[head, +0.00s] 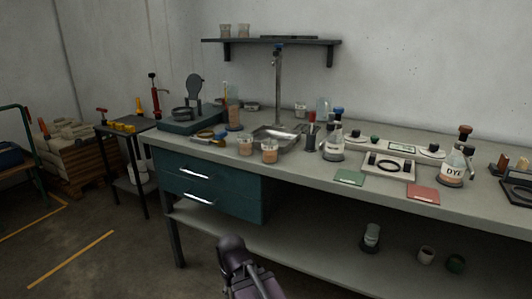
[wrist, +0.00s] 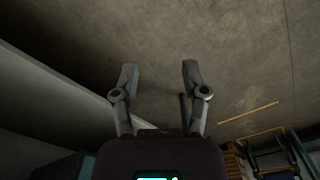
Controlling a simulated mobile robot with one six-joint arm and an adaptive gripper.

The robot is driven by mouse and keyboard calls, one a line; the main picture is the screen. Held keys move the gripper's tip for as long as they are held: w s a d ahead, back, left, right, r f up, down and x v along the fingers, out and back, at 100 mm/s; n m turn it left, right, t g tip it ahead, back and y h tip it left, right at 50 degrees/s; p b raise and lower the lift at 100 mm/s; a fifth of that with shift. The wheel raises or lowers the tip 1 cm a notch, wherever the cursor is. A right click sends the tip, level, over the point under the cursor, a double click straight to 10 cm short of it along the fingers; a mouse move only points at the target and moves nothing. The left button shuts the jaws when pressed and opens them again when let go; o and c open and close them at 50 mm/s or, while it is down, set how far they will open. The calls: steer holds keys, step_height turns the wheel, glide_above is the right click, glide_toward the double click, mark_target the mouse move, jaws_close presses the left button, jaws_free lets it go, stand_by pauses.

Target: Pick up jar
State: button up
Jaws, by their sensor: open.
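Several vessels could be the jar, and I cannot tell which one is meant. Part of my arm shows at the bottom of the head view, away from all these vessels. No jar shows in the wrist view.
The grey bench top (head: 315,178) also carries a metal tray (head: 275,138), a stoppered bottle (head: 333,147), a DYE bottle (head: 453,170), and green (head: 350,177) and red (head: 423,194) pads. Teal drawers (head: 215,185) hang under its left end. The floor (head: 110,255) at left is clear.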

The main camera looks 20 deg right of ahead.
steer(key=shift+d, duration=0.1)
steer(key=o, duration=0.6)
steer(key=shift+r, duration=0.1)
steer(key=shift+w+d+r+p, duration=0.15)
steer(key=shift+w+r+p, duration=0.05)
steer(key=shift+p, duration=0.1)
steer(key=n+t+h+p, duration=0.4)
steer(key=n+h+p, duration=0.9)
steer(key=n+p, duration=1)
glide_toward(264, 152)
steer(key=m, duration=0.1)
steer(key=shift+s+a+r+p, duration=0.2)
steer(key=shift+a+r+p, duration=0.1)
steer(key=shift+a, duration=0.1)
steer(key=shift+d+f, duration=0.1)
steer(key=b+x, duration=0.3)
steer(key=x, duration=0.4)
steer(key=shift+w+f, duration=0.15)
steer(key=shift+w+d+f, duration=0.15)
steer(key=shift+d, duration=0.45)
